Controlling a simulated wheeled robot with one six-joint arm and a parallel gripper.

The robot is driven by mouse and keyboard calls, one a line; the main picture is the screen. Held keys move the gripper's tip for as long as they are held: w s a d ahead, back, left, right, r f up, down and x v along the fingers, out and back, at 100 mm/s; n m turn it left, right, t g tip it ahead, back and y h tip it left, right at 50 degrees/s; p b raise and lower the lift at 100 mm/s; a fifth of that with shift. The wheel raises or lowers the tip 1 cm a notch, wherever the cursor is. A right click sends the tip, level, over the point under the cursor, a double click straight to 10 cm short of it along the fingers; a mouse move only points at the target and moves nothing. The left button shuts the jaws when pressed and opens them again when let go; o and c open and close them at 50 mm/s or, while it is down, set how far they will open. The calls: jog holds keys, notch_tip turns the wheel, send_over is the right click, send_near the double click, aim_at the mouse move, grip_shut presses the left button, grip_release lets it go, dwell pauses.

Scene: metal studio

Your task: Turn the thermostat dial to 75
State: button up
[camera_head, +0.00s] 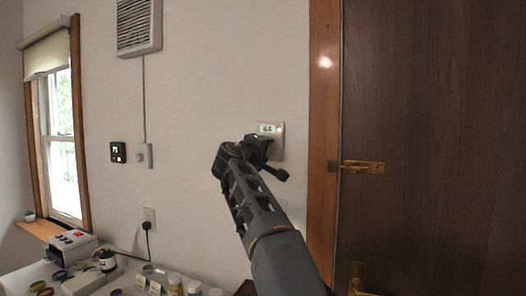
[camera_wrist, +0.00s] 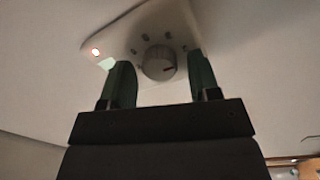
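The thermostat (camera_head: 270,129) is a light box with a small display, on the wall just left of the wooden door frame. My gripper (camera_head: 262,145) is in front of it and hides its lower part in the head view. In the wrist view the thermostat plate (camera_wrist: 150,22) shows a round grey dial (camera_wrist: 159,62) with a dark pointer line and small marks around it. My gripper (camera_wrist: 163,82) is open, with one green finger on each side of the dial. I cannot tell whether the fingers touch it. The display reading is too small to make out.
A brown door (camera_head: 435,120) with a brass latch (camera_head: 362,166) is to the right. A black wall device (camera_head: 118,152) and a small light switch box (camera_head: 144,155) are left. A cluttered table (camera_head: 135,281) stands below.

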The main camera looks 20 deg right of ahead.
jog(key=r+b+v, duration=0.1)
jog(key=b+v, duration=0.3)
jog(key=v, duration=0.9)
jog(key=shift+s+a+f, duration=0.3)
jog(key=shift+s+f, duration=0.05)
jog(key=shift+f, duration=0.15)
jog(key=w+a+f+n+g+y, duration=0.1)
jog(key=w+a+f+y, duration=0.15)
jog(key=f, duration=0.35)
jog(key=w+a+f+n+y, duration=0.1)
jog(key=f+y, duration=0.2)
jog(key=f, duration=0.4)
jog(key=s+f+g+y+p, duration=0.3)
jog(key=s+f+y, duration=0.1)
jog(key=f, duration=0.7)
jog(key=s+f+m+g+y+p, duration=0.2)
jog(key=s+f, duration=0.4)
jog(key=s, duration=0.4)
jog(key=s+f+m+g+y+p, duration=0.2)
jog(key=s+f+m+g+p, duration=0.1)
jog(key=s, duration=0.7)
jog(key=shift+d+f+m+y+p, duration=0.4)
jog(key=shift+f+m+p, duration=0.5)
jog(key=shift+f, duration=0.95)
